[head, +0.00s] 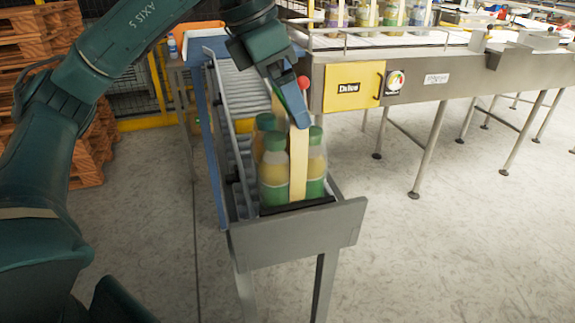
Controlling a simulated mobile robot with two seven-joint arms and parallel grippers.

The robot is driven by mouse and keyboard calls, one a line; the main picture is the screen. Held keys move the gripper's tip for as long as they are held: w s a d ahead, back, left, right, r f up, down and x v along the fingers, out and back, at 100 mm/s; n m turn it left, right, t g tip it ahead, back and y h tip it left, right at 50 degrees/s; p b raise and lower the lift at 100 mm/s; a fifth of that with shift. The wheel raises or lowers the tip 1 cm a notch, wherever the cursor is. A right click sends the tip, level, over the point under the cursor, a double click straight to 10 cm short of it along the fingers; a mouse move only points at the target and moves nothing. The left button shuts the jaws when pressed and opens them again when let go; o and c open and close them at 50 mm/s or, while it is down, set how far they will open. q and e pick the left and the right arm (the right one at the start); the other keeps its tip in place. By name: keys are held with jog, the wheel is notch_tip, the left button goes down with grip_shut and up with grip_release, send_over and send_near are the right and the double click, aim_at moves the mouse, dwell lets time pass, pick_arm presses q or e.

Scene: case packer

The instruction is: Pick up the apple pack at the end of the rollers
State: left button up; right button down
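The apple pack (274,172) stands upright at the near end of the rollers (238,85). It has several bottles of pale yellow juice with green caps and green lower bands, in a low dark tray. A cream upright strip (299,170) shows between the bottles. My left gripper (300,118) reaches down from above, its finger at the top of this strip. The finger overlaps the strip in the view, and I cannot tell whether it grips it. The far finger is hidden. My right gripper is not in view.
A grey end plate (300,235) closes the roller lane, and a blue side rail (209,150) runs along its left. A steel conveyor (400,75) with a yellow panel stands close on the right. Wooden pallets (92,145) are at left. Floor at right front is clear.

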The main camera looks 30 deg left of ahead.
pick_arm(q)
jog(key=shift+c, duration=0.4)
jog(key=c, duration=0.8)
jog(key=shift+r, duration=0.15)
